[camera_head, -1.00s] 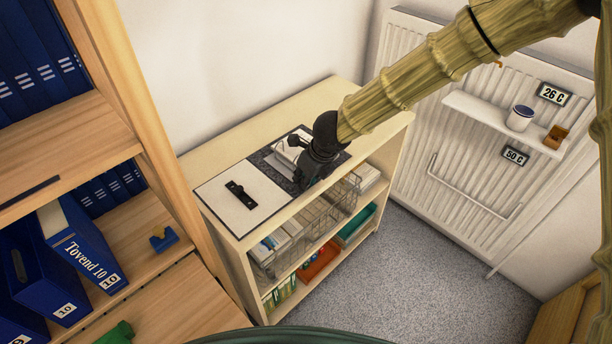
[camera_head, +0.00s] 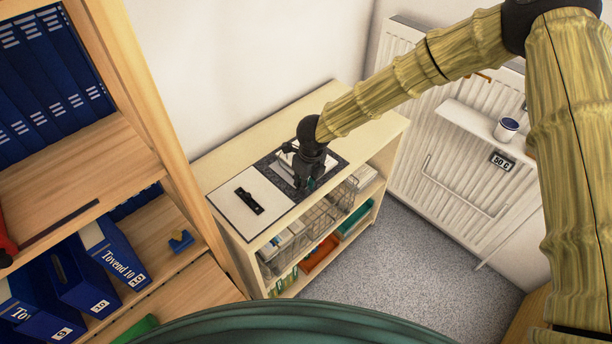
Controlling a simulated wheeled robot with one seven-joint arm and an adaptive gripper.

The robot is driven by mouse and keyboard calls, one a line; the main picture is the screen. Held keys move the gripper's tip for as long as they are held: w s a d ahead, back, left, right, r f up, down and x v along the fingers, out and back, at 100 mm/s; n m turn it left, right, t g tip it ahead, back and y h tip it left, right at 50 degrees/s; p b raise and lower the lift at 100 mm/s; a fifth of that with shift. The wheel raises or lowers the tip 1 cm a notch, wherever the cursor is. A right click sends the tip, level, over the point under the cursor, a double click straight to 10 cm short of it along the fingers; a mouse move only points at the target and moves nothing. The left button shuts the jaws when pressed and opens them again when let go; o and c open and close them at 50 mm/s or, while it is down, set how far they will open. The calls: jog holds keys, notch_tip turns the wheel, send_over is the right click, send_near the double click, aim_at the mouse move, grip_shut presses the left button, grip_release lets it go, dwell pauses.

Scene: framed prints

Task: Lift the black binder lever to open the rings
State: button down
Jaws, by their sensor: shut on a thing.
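An open binder lies flat on top of a low cream shelf unit. Its left half is a white panel (camera_head: 272,189) with a black slotted bar (camera_head: 249,201) on it. Its right half is dark and speckled (camera_head: 267,166), and part of a pale metal ring mechanism (camera_head: 288,149) shows there. My gripper (camera_head: 303,182) points down over this right half, at the mechanism, and its jaws are shut on the black lever. The fingers and wrist hide most of the lever and rings. I cannot make out whether the rings are open.
The low shelf unit (camera_head: 231,170) holds wire baskets and trays below. A wooden shelf (camera_head: 130,165) with blue binders (camera_head: 113,250) stands at the left. A white radiator (camera_head: 420,150) with a cup (camera_head: 506,129) on its ledge is at the right. Grey floor (camera_head: 400,255) is clear.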

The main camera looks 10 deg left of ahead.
jog(key=shift+w+a+r+g+h+p, duration=0.1)
jog(key=shift+a+r+g+h+p, duration=0.25)
jog(key=shift+p, duration=0.9)
jog(key=shift+w+a+r+g+h+p, duration=0.2)
jog(key=shift+g+h+p, duration=0.15)
jog(key=shift+h+p, duration=0.4)
jog(key=shift+w+a+r+g+h, duration=0.1)
jog(key=shift+w+a+g+h, duration=0.25)
jog(key=shift+h, duration=0.3)
jog(key=shift+w+a+r+g+h, duration=0.1)
jog(key=shift+a+g+h, duration=0.2)
jog(key=shift+g+h, duration=0.3)
jog(key=c, duration=1.4)
grip_release()
jog(key=shift+w+r, duration=0.1)
jog(key=v, duration=1.1)
jog(key=shift+a+r, duration=0.3)
jog(key=shift+r, duration=0.05)
